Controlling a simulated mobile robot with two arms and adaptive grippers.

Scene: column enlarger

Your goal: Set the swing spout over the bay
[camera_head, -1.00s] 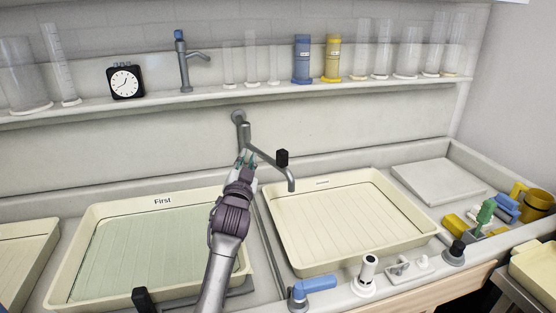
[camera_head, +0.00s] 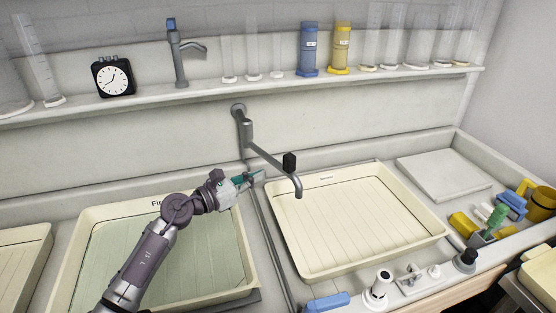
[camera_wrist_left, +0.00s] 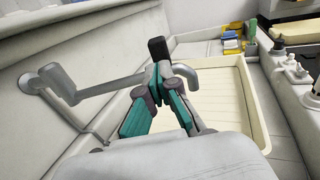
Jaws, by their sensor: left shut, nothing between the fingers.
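The grey swing spout (camera_head: 270,160) hangs from a wall fitting, with a black knob (camera_head: 289,162) near its outer end. Its down-turned tip is over the back-left part of the cream tray (camera_head: 385,262) on the right. My left gripper (camera_head: 257,176) is shut and empty, just left of and below the spout arm, pointing right. In the left wrist view its fingers (camera_wrist_left: 160,82) overlap the spout (camera_wrist_left: 110,87) and the knob (camera_wrist_left: 158,48); I cannot tell whether they touch. Which part of the sink is the bay is not marked. My right gripper is out of view.
A cream tray labelled "First" (camera_head: 100,240) lies under my left arm. A shelf (camera_head: 200,94) above carries a clock (camera_head: 113,76), a blue-topped tap (camera_head: 180,60) and several cylinders. Small fittings (camera_head: 410,276) line the front edge. A flat white board (camera_head: 445,178) lies back right.

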